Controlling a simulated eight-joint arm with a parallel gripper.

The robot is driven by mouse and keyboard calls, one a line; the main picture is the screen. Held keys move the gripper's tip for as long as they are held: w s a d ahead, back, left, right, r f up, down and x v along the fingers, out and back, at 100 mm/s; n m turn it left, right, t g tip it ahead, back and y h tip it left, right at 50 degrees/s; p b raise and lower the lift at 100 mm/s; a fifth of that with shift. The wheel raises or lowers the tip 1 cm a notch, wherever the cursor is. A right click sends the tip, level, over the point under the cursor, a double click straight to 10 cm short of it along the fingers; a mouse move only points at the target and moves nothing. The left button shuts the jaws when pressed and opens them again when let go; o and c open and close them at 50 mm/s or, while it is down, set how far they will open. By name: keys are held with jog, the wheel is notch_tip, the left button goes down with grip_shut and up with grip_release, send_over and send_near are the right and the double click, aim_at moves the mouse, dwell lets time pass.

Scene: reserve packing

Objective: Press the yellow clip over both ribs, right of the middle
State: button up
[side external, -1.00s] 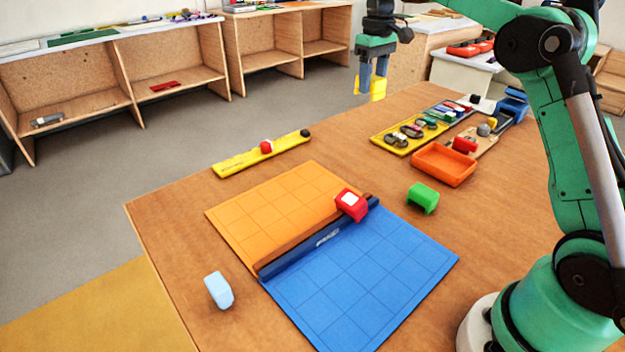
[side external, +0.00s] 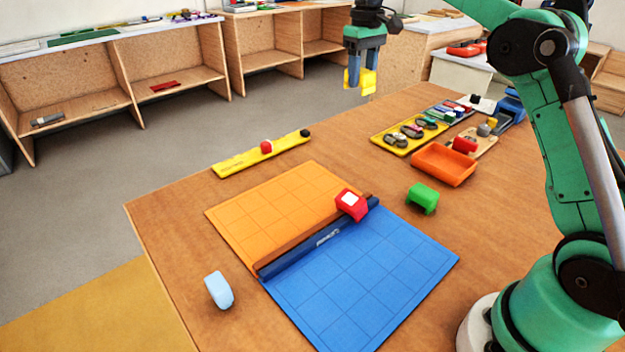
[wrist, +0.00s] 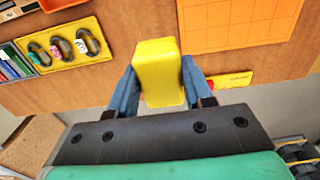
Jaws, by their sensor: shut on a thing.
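The yellow clip (side external: 367,80) is between the fingers of my gripper (side external: 361,82), which is shut on it high above the table's far edge. In the wrist view the clip (wrist: 158,72) fills the space between the two blue fingers of my gripper (wrist: 158,88). An orange panel (side external: 285,205) and a blue panel (side external: 365,275) lie side by side, with a dark blue rib strip (side external: 312,247) along their join.
A green clip (side external: 422,198) and a light blue clip (side external: 219,290) stand loose on the table. An orange tray (side external: 444,165), a yellow tray (side external: 390,143) with several rings, and a yellow strip (side external: 235,163) with a red piece lie farther back.

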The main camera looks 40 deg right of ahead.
jog(key=a+f, duration=0.3)
jog(key=a, duration=0.5)
send_over(290, 252)
notch_tip(290, 252, down, 9)
jog(key=shift+r, duration=0.1)
jog(key=shift+f, duration=2.25)
jog(key=shift+f, duration=0.85)
jog(key=o, duration=1.1)
jog(key=shift+o, duration=0.2)
